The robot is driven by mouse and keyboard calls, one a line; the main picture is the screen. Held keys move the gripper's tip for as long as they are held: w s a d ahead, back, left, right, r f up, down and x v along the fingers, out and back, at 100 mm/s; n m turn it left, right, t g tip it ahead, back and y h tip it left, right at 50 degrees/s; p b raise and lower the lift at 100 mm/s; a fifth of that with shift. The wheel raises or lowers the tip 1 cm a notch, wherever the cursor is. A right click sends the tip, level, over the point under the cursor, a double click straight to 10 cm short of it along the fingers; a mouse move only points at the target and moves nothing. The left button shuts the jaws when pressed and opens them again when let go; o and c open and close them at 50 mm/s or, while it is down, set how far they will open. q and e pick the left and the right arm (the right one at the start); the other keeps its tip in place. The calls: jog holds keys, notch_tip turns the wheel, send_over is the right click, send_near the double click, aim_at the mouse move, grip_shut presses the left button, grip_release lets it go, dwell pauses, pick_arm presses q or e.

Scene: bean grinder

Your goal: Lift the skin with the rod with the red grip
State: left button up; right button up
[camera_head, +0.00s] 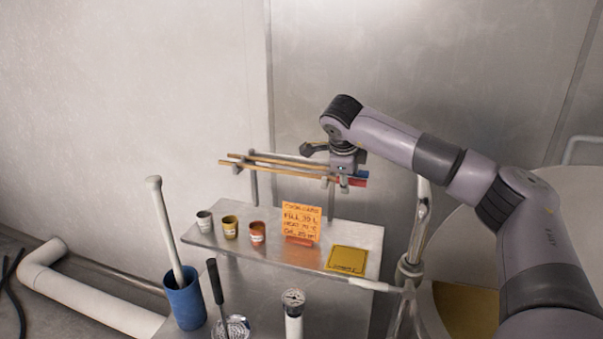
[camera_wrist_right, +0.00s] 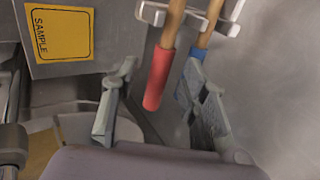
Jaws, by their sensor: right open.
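Two wooden rods lie side by side on a metal rack in the head view. The rod with the red grip (camera_head: 358,182) is the nearer one, and its red end (camera_wrist_right: 158,80) shows large in the right wrist view. The other rod has a blue grip (camera_wrist_right: 198,53). My right gripper (camera_wrist_right: 160,72) is open, and in the wrist view the red grip appears between its two fingers, with the blue grip close by the right finger. Contact cannot be told. In the head view the right gripper (camera_head: 347,172) is at the grip ends. No skin can be made out. My left gripper is not in view.
A steel shelf (camera_head: 205,238) below the rack holds three small cups (camera_head: 230,228), an orange note (camera_head: 301,222) and a yellow sample plate (camera_head: 347,260). A blue holder (camera_head: 184,302) with a white rod stands front left. A large pale vat (camera_head: 470,225) is at right, partly behind my arm.

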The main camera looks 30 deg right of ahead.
jog(key=shift+c, duration=0.2)
grip_shut()
jog(key=shift+r, duration=0.1)
dwell(0.4)
